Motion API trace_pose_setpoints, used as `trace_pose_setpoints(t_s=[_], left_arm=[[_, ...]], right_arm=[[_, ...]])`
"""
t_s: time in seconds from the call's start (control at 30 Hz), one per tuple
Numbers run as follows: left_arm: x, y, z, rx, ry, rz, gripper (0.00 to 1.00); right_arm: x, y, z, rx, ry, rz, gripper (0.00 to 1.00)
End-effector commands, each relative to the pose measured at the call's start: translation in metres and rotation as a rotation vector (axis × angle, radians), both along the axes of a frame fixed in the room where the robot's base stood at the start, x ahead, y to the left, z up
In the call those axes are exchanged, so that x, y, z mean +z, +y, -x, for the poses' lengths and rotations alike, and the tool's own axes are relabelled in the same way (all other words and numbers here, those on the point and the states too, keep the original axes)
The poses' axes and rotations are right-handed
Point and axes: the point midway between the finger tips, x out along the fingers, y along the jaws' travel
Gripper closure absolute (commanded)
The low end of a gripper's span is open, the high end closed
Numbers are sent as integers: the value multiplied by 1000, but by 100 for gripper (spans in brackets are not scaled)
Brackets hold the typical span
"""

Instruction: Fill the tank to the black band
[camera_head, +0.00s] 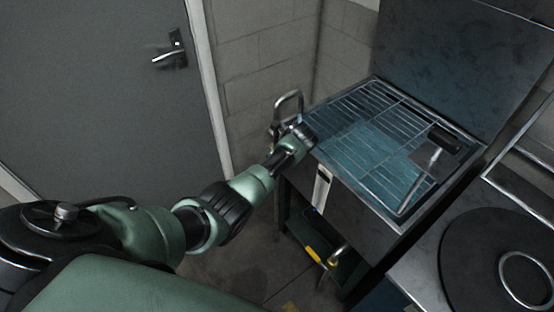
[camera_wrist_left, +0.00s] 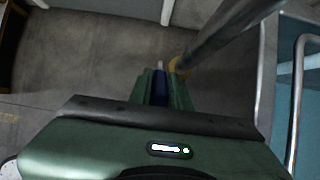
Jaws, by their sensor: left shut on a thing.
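The tank (camera_head: 399,219) is an open metal basin at the right of the head view, with bluish water (camera_head: 365,147) under a wire rack. A bent metal tap (camera_head: 289,97) stands at its left corner. A pale upright strip (camera_head: 321,190) with a dark part near its top is on the tank's front; I cannot tell where the water stands against it. My left gripper (camera_head: 296,133) is at the tap's base. In the left wrist view, the left gripper (camera_wrist_left: 161,78) is shut on a small blue piece (camera_wrist_left: 160,88), apparently the tap's handle. My right gripper is not in view.
A black-handled tool (camera_head: 443,139) lies over the tank's right side. A drain valve with a yellow part (camera_head: 313,256) shows below the tank. A grey door (camera_head: 95,90) is at the left; the floor before it is clear.

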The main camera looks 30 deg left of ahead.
Motion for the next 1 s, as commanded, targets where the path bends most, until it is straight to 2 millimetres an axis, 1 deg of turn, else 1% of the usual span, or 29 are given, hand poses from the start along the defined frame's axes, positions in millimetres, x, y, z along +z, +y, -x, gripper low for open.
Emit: trace_pose_setpoints(t_s=[0.03, 0.4, 0.43, 0.5, 1.0], left_arm=[[7, 4, -4, 1, -8, -6, 100], [7, 4, -4, 0, -9, -3, 100], [7, 4, -4, 0, -9, -3, 76], [6, 4, -4, 0, -9, -2, 60], [4, 1, -4, -3, -8, 4, 60]], right_arm=[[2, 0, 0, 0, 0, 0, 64], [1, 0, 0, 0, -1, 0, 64], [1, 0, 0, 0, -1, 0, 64], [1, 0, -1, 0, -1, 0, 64], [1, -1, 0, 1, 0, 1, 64]])
